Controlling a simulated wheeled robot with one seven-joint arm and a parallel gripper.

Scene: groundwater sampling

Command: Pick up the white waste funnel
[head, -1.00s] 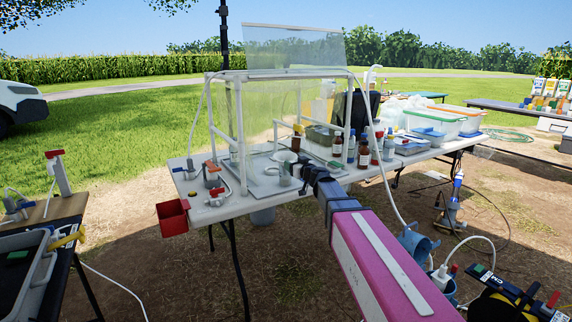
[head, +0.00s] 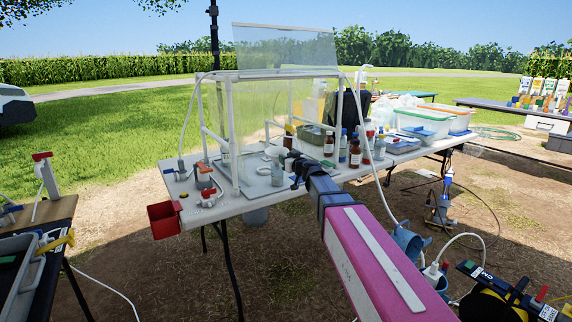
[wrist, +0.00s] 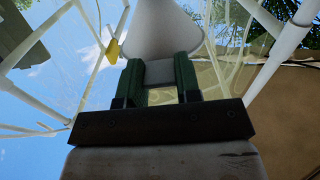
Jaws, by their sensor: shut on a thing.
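The white waste funnel (wrist: 162,28) fills the top middle of the wrist view, its wide cone beyond my fingertips. My gripper (wrist: 159,72) is shut on it, with the two green finger pads on either side of its narrower grey-white part. In the head view my gripper (head: 292,168) is at the front of the clear-walled frame on the white table (head: 228,207). The funnel's pale rim (head: 275,151) shows just left of and behind my gripper there. Whether the funnel touches anything below cannot be told.
White posts of the frame (head: 233,135) stand close to the left. Brown bottles (head: 354,155) and other bottles crowd the right side. A small grey container (head: 277,176) stands in front. A red bin (head: 164,220) hangs at the table's left edge.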

